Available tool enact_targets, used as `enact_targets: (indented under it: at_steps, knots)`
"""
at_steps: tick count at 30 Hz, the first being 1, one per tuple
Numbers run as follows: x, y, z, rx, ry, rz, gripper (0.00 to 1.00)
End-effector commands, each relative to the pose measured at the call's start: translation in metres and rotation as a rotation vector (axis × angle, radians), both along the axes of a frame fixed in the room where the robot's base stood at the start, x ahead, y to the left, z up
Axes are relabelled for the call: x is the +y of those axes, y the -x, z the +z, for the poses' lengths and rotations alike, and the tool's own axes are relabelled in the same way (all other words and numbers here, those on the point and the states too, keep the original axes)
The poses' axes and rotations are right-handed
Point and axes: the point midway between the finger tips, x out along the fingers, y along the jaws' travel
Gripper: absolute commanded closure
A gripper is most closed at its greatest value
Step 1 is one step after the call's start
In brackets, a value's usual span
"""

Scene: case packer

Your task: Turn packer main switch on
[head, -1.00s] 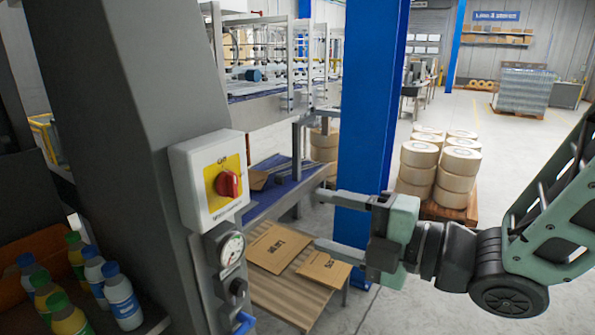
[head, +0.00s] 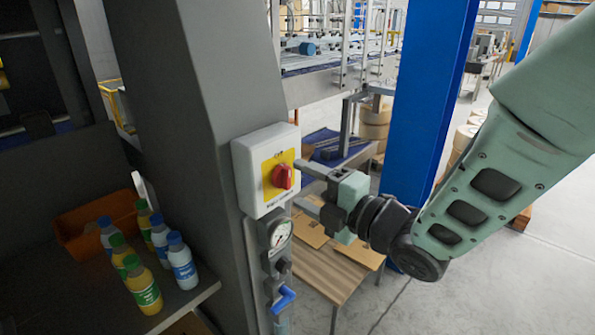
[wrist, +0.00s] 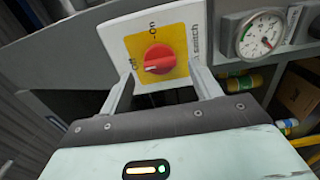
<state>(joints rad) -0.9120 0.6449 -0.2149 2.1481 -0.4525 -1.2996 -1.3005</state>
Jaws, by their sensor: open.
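The main switch is a red rotary knob (head: 282,176) on a yellow plate, set in a white box (head: 242,178) on the grey machine column. In the wrist view the red knob (wrist: 158,59) has a white mark on its side toward "Off"; "On" is printed above it. My gripper (head: 303,184) is open and points at the box from the right. In the wrist view its two fingers (wrist: 163,90) stand apart below the knob, one to each side, with nothing between them. I cannot tell whether a finger touches the box.
A pressure gauge (head: 280,236) and a blue handle (head: 284,299) sit below the box. Several bottles (head: 143,285) and an orange bin (head: 85,228) stand on the shelf at left. A blue post (head: 425,110) rises behind my arm. A slatted table (head: 335,280) holds flat cardboard.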

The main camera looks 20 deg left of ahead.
Motion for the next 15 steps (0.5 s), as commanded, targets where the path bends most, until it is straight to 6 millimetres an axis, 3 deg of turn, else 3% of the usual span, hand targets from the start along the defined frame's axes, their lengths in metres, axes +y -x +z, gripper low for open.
enact_targets:
  at_steps: [6,15]
  knots:
    - [0.019,-0.008,0.001,0.000,0.001,0.001,0.37]
    - [0.022,-0.009,0.000,0.001,0.000,0.000,0.37]
